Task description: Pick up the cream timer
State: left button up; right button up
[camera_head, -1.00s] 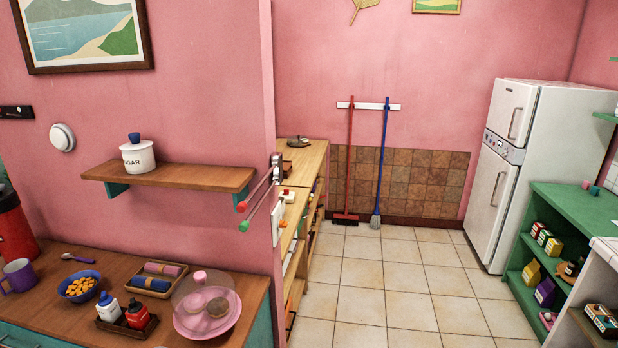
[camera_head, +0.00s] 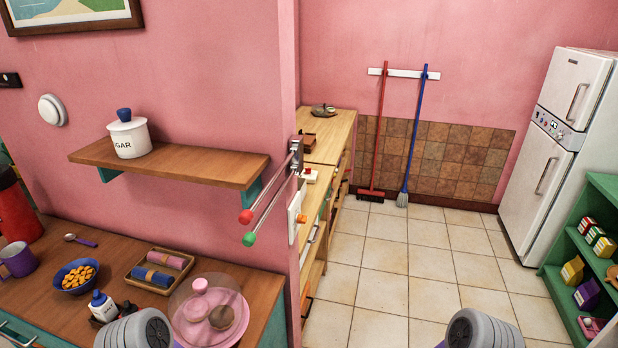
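I cannot clearly make out a cream timer. A small whitish object with a red-orange top (camera_head: 309,175) sits on the wooden counter (camera_head: 330,135) behind the wall's end; it is too small to tell what it is. Two grey rounded parts of my arms show at the bottom edge, one at left centre and one at right centre. Neither of my grippers is in the picture.
A wall shelf (camera_head: 180,165) holds a sugar jar (camera_head: 130,138). The near counter holds a bowl (camera_head: 75,278), a tray with rolled cloths (camera_head: 160,270) and a domed pink stand (camera_head: 208,315). The tiled floor (camera_head: 400,270) is clear. A fridge (camera_head: 555,140) and green shelf (camera_head: 600,215) stand right.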

aim_at(312, 179)
jog(key=z, duration=1.25)
jog(key=i, duration=3.1)
jog(key=u, duration=2.7)
